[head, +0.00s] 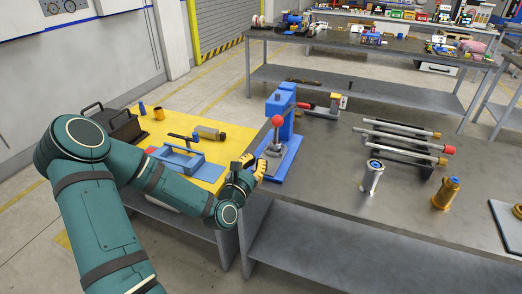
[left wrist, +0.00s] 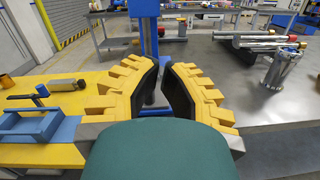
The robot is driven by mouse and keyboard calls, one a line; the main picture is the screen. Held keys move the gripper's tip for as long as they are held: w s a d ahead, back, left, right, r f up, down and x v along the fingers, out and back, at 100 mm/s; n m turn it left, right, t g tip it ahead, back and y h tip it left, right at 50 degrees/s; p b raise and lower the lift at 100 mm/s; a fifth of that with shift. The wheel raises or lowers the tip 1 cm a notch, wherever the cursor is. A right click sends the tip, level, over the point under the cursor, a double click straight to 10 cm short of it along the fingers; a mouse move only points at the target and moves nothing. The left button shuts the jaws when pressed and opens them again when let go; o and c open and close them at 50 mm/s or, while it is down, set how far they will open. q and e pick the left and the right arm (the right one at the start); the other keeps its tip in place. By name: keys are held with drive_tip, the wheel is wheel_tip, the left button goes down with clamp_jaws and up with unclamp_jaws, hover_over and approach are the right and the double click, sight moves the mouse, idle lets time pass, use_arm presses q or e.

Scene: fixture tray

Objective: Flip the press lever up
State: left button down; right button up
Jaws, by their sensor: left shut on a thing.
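The blue press (head: 287,115) stands at the left end of the grey bench. Its blue column (left wrist: 150,30) rises behind my fingers in the left wrist view. A red ball knob (head: 278,120) sits on a stem at the front of the press, over a grey round part (head: 272,152). My left gripper (head: 258,168) is low at the left front of the press base, below the red knob and apart from it. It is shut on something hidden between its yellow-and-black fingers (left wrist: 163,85). My right gripper is out of view.
A yellow mat (head: 205,150) with a blue tray (head: 180,160) and a dark toolbox (head: 108,122) lies left of the press. The grey bench front is clear.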

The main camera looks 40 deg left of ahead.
use_arm(q)
drive_tip(key=w+a+r, duration=0.1)
drive_tip(key=w+r, duration=0.3)
drive_tip(key=w, duration=0.5)
drive_tip(key=shift+w+r, duration=0.25)
drive_tip(key=shift+r, duration=0.1)
drive_tip(key=shift+r, duration=0.15)
